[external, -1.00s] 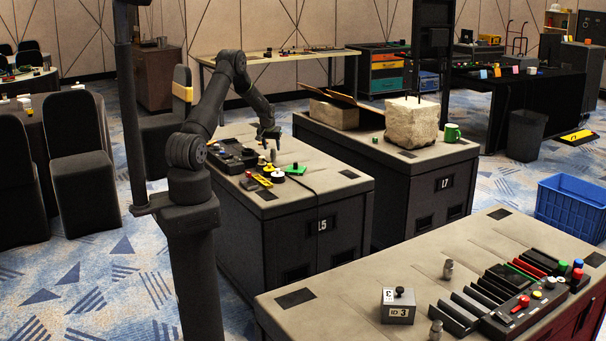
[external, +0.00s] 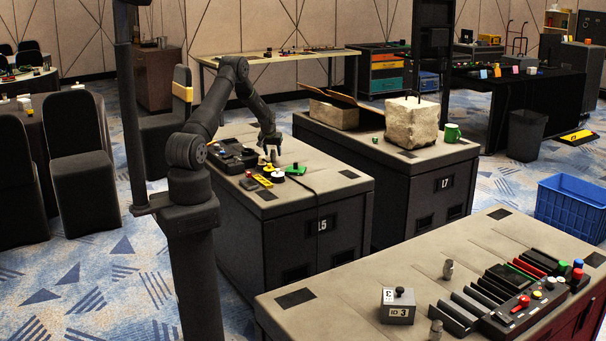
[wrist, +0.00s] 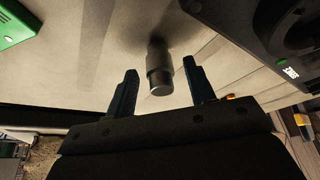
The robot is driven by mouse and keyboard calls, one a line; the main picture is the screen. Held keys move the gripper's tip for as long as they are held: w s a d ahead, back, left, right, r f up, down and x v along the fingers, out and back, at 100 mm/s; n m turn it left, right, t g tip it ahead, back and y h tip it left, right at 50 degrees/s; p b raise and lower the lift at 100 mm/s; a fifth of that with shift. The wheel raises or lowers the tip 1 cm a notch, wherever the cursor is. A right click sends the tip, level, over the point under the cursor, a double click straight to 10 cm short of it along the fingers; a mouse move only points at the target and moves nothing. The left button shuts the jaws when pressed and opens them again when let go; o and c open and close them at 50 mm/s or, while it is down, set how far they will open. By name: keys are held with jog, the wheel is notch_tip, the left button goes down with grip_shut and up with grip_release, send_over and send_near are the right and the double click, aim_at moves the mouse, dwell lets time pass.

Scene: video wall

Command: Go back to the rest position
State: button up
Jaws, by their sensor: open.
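My gripper (external: 270,154) is low over the bench labelled L5 (external: 345,186), at the end of my bent arm. In the wrist view its two dark fingers (wrist: 162,84) are spread apart. A grey metal cylinder (wrist: 158,72) stands on the bench and shows between the fingers, with a gap on each side. I cannot tell how far down along it the fingertips reach. In the external view the cylinder is mostly hidden by the gripper.
A black device (external: 230,155) lies left of the gripper and a green piece (external: 297,170) to its right. Yellow and white parts (external: 264,181) lie in front. A neighbouring bench (external: 380,143) carries a stone block (external: 411,122). The space above the gripper is free.

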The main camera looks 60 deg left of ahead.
jog(key=shift+x, duration=0.9)
notch_tip(320, 180, up, 4)
jog(key=shift+r, duration=0.15)
jog(key=w+d+r, duration=0.2)
jog(key=d+r, duration=0.5)
jog(key=d, duration=0.5)
jog(key=w+d+m+t+h, duration=0.1)
jog(key=w+d+m, duration=0.3)
jog(key=d, duration=1)
jog(key=w+d+m+h, duration=0.1)
jog(key=w+d, duration=0.4)
jog(key=d, duration=0.9)
jog(key=s+d+m+h, duration=0.1)
jog(key=s+d+m, duration=0.2)
jog(key=d, duration=2.6)
jog(key=shift+s+d+f+m+h, duration=0.2)
jog(key=shift+d+f+m+h, duration=0.15)
jog(key=shift+m, duration=0.75)
jog(key=shift+r, duration=0.1)
